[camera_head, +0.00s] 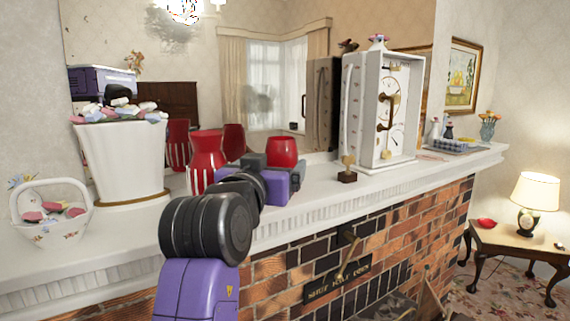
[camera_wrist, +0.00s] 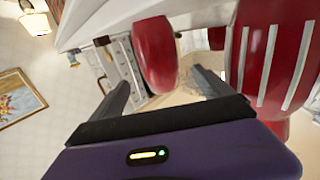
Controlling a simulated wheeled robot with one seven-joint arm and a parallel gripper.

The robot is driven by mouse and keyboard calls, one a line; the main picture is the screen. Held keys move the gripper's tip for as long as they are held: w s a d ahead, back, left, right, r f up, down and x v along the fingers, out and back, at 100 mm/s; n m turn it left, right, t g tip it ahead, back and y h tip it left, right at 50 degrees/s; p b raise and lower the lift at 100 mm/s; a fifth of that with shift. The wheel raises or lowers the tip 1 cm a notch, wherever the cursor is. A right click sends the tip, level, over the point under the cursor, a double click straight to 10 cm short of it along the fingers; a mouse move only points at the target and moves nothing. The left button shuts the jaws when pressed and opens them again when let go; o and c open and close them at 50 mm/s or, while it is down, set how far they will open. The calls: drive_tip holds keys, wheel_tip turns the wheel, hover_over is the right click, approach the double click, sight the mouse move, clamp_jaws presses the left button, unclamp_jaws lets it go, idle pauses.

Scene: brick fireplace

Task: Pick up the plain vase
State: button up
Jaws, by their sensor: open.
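The plain vase (camera_head: 282,152) is small, red and rounded, and it stands on the white mantel just beyond my gripper (camera_head: 272,182). My wrist hides its lower part in the head view. In the wrist view the plain vase (camera_wrist: 155,55) appears ahead, in the gap between the two fingers of my gripper (camera_wrist: 161,81). The fingers are apart and nothing is gripped. I cannot tell how far the fingers reach along the vase. A taller red vase with white stripes (camera_head: 206,161) stands to the left; it is close on the right in the wrist view (camera_wrist: 272,55).
A white clock case (camera_head: 385,110) stands right of the plain vase, with a small gold trophy (camera_head: 347,170) before it. A white planter (camera_head: 122,160) and basket (camera_head: 52,232) are at left. A mirror (camera_head: 215,75) behind reflects the vases. The mantel's front edge (camera_head: 330,208) drops to brick.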

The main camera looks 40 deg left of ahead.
sight(278, 160)
drive_tip(key=shift+p+x, duration=0.5)
drive_tip(key=shift+x, duration=1.25)
drive_tip(key=shift+p+x, duration=0.7)
drive_tip(key=shift+x, duration=1.55)
drive_tip(key=shift+f, duration=0.15)
drive_tip(key=c, duration=1.9)
